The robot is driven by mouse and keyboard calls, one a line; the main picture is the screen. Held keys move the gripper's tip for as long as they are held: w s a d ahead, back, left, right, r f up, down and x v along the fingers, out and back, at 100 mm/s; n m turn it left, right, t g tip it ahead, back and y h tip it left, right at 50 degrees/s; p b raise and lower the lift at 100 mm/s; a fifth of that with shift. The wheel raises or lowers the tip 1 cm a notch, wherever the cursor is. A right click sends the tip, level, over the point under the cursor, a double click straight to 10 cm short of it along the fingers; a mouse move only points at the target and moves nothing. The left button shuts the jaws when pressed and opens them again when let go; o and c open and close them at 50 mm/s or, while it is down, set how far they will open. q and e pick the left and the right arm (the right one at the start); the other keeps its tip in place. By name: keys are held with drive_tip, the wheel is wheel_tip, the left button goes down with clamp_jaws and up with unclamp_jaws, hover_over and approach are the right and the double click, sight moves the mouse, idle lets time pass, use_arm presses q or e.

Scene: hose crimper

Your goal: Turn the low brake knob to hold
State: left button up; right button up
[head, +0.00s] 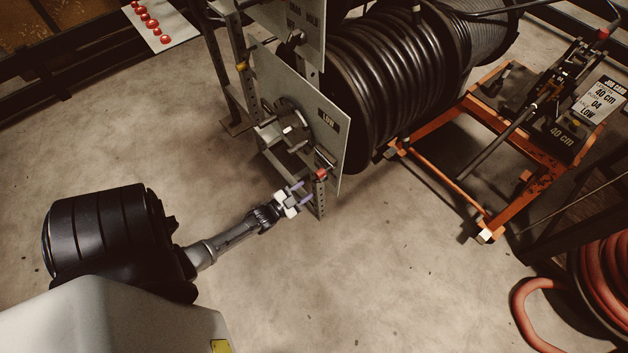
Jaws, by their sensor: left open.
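The grey panel labelled LOW (328,121) stands on a metal frame beside the hose reel. A round dark knob with a light mark (292,128) sits on this panel's left face. Its exact setting is too small to tell. My left gripper (299,194) is open and empty, with pale fingers, below the knob near the panel's lower edge. It is close to the frame's perforated post; whether it touches is unclear. My right gripper is not in view.
A large reel of black hose (395,80) stands behind the panel. Red hose (600,285) lies coiled at lower right. The floor (370,265) in front is clear.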

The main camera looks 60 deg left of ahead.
use_arm(q)
drive_tip(key=s+d+p, duration=0.1)
drive_tip(key=s, duration=0.5)
drive_tip(key=shift+s+d, duration=0.15)
drive_tip(key=shift+s, duration=0.1)
idle(0.5)
wheel_tip(320, 180, down, 8)
drive_tip(key=s+a+n+g, duration=0.2)
drive_tip(key=n+g, duration=0.1)
drive_tip(key=g, duration=0.4)
drive_tip(key=s+d+r+g+h+p, duration=0.15)
drive_tip(key=d+r+p, duration=0.25)
drive_tip(key=d+r, duration=0.6)
drive_tip(key=d+r+m+g+h+p, duration=0.1)
drive_tip(key=d+r+g+p, duration=0.35)
drive_tip(key=r, duration=0.85)
drive_tip(key=s+d+r+h+p, duration=0.1)
drive_tip(key=d+r+p, duration=0.1)
drive_tip(key=d+r, duration=0.85)
wheel_tip(320, 180, up, 42)
drive_tip(key=s+g+p, duration=0.1)
drive_tip(key=p, duration=4)
drive_tip(key=shift+s+a+p, duration=0.15)
drive_tip(key=shift+s+p, duration=0.2)
